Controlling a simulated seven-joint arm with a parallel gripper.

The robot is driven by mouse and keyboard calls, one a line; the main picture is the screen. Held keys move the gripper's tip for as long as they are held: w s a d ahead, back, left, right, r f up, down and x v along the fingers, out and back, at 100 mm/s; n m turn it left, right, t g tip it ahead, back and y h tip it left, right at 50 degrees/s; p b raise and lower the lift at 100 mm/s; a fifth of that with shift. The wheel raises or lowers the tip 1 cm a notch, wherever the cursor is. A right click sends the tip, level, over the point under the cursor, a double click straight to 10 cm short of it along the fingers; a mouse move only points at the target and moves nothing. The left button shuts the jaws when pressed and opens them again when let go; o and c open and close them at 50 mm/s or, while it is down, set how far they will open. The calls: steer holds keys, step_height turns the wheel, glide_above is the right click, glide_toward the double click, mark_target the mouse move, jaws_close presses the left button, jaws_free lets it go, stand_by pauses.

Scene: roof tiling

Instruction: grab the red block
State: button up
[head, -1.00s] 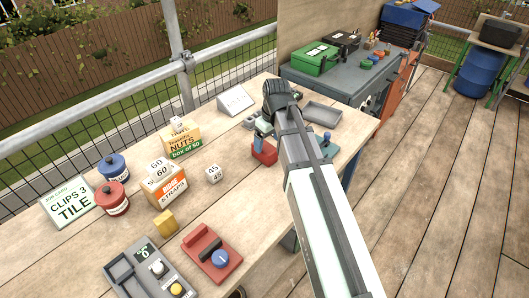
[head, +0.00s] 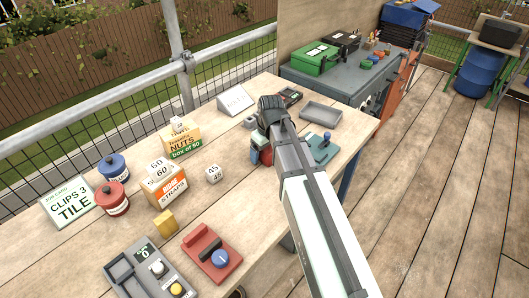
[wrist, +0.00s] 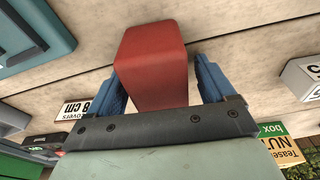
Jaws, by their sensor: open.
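The red block (wrist: 152,62) stands between the two blue fingers of my gripper (wrist: 160,80) in the wrist view. The jaws are open, with one finger on each side of it. I cannot tell whether either finger touches the block. In the head view the red block (head: 266,156) shows only in part, on the wooden bench, with my gripper (head: 259,147) around it. My wrist and arm hide much of the fingers and the block there.
A teal device with a blue knob (head: 323,146) stands close to the right of my gripper. A grey tray (head: 321,112) lies behind it. A small white cube (head: 213,174) and the nuts box (head: 181,141) are to the left. Bare bench (head: 240,205) lies in front.

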steer(key=shift+f, duration=0.15)
steer(key=shift+c, duration=0.3)
steer(key=c, duration=1.1)
